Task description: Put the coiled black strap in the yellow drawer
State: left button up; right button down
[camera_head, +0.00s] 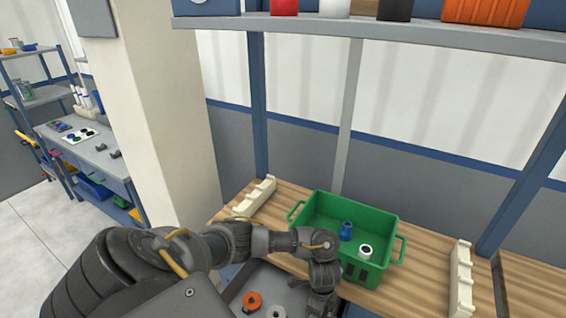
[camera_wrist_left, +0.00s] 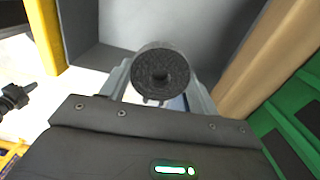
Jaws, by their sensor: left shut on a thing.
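My left gripper (camera_head: 322,303) is low in front of the wooden bench, at the bottom of the head view. In the left wrist view its two grey fingers (camera_wrist_left: 162,95) are shut on the coiled black strap (camera_wrist_left: 162,72), a dark round roll with a hollow middle. The strap cannot be made out in the head view. Beneath the gripper is a grey open compartment (camera_head: 268,279) with an orange ring and a pale ring in it. A yellow surface (camera_wrist_left: 14,18) shows at the wrist view's top left; I cannot tell whether it is the yellow drawer. My right gripper is out of view.
A green bin (camera_head: 372,214) with a blue fitting (camera_head: 346,231) and a white fitting (camera_head: 366,252) stands on the wooden bench (camera_head: 425,286), just behind the gripper. Cream racks (camera_head: 254,197) and (camera_head: 461,280) flank the bin. A shelf (camera_head: 380,33) hangs above.

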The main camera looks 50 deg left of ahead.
pick_arm(q)
jog(key=shift+m, duration=0.3)
jog(key=s+a+f, duration=0.1)
jog(key=s, duration=0.1)
jog(key=s+a+f, duration=0.1)
jog(key=a+f, duration=0.1)
jog(key=shift+s, duration=0.4)
notch_tip(320, 180, down, 5)
jog(key=b, duration=0.3)
jog(key=shift+d+f, duration=0.1)
jog(key=shift+f, duration=0.5)
notch_tip(320, 180, down, 3)
jog(key=shift+f+b, duration=0.1)
jog(key=shift+b, duration=0.8)
jog(key=shift+f, duration=0.25)
